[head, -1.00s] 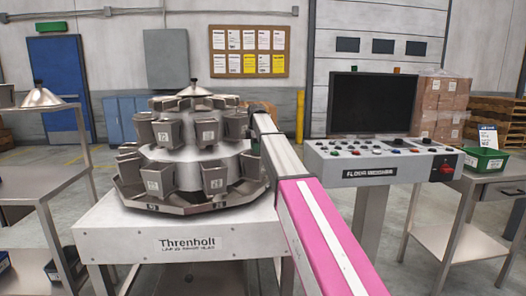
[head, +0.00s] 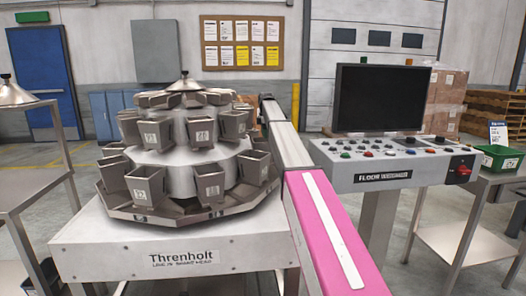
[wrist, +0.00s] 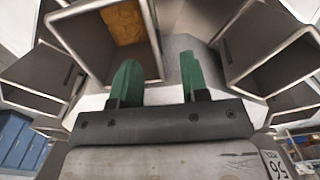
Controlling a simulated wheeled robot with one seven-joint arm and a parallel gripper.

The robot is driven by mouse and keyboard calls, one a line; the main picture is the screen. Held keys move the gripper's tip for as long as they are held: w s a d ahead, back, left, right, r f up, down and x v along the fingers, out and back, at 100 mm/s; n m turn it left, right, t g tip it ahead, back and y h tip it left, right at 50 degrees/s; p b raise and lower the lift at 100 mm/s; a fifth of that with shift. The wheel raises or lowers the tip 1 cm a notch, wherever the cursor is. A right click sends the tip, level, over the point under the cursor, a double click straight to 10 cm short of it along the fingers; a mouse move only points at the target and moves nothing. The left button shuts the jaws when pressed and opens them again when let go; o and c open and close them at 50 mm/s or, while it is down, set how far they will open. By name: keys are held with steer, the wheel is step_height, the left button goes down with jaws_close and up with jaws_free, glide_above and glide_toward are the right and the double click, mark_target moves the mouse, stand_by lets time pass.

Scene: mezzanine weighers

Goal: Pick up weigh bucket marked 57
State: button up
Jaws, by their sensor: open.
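The weigher (head: 180,255) carries two rings of grey metal weigh buckets. Labels show on an upper bucket (head: 233,125) and a lower bucket (head: 210,187), but are too small to read surely, so I cannot tell which is 57. In the wrist view my gripper (wrist: 158,78) is open, with green fingers apart. The left finger overlaps an open-topped bucket (wrist: 85,45) holding a brown thing. The right finger is past that bucket's right wall. Contact cannot be told. A label reading about 56 lies at the lower right, its bearer unclear. The head view hides my gripper.
More buckets (wrist: 270,50) stand close at the right. The control console (head: 405,172) with a dark screen is right of my arm. A steel table (head: 25,185) stands at left, and a side table with a green bin (head: 497,160) at right.

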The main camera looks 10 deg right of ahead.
mark_target(265, 143)
steer(key=f, duration=0.5)
steer(key=shift+w+a+f, duration=0.25)
steer(key=shift+w+f, duration=0.1)
steer(key=shift+w, duration=0.05)
jaws_close()
stand_by(1.1)
